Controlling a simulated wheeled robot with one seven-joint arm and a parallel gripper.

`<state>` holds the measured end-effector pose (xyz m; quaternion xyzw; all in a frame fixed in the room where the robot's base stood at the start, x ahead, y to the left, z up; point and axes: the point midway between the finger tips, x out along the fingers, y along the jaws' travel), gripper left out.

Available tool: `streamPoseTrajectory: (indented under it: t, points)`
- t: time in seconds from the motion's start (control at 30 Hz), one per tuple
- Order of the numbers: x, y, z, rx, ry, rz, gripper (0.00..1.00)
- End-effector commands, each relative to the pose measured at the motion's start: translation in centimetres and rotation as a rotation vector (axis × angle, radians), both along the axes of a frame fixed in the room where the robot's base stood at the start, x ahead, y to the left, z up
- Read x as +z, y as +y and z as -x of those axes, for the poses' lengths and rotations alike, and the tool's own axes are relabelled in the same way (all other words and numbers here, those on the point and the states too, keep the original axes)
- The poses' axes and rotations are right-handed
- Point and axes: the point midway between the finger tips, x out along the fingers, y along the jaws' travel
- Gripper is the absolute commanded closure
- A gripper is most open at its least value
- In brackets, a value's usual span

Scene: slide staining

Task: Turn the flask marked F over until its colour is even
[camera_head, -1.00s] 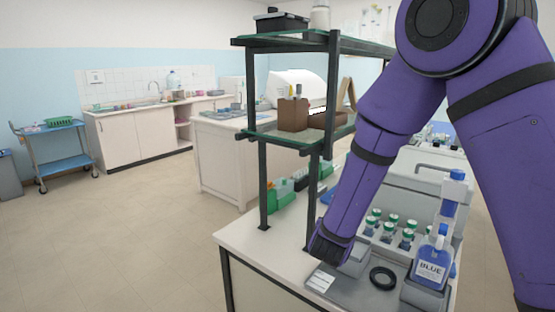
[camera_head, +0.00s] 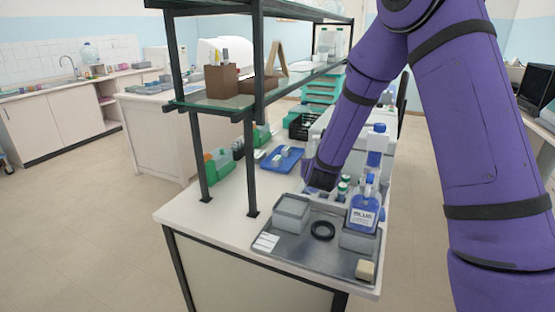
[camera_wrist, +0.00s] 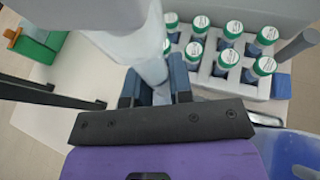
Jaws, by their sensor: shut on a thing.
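My gripper (camera_wrist: 156,88) is shut on the narrow neck of a pale grey vessel (camera_wrist: 125,42) in the wrist view. The vessel's wide body fills the upper left of that view. I see no letter F on it and cannot tell its colour evenness. In the head view my gripper (camera_head: 320,182) is low over the bench, behind a grey open box, and hides what it holds.
Green-capped vials (camera_wrist: 228,58) stand in a grey rack right of the gripper. A bottle labelled BLUE (camera_head: 364,213) stands on the tray (camera_head: 300,252) near a black ring (camera_head: 322,231). A shelf post (camera_head: 251,165) rises close to the left.

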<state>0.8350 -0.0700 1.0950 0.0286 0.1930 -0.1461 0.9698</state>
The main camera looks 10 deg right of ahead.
Motion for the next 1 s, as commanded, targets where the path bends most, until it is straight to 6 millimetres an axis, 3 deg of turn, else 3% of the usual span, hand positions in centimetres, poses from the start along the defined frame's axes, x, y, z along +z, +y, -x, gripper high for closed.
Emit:
streamPoseTrajectory:
  t: [0.47, 0.8, 1.0]
  points:
    - [0.00, -0.02, 0.01, -0.002, -0.004, -0.014, 0.92]
    - [-0.07, -0.10, 0.05, -0.003, -0.091, -0.299, 0.92]
    - [-0.04, -0.01, 0.02, -0.002, -0.111, -0.361, 0.92]
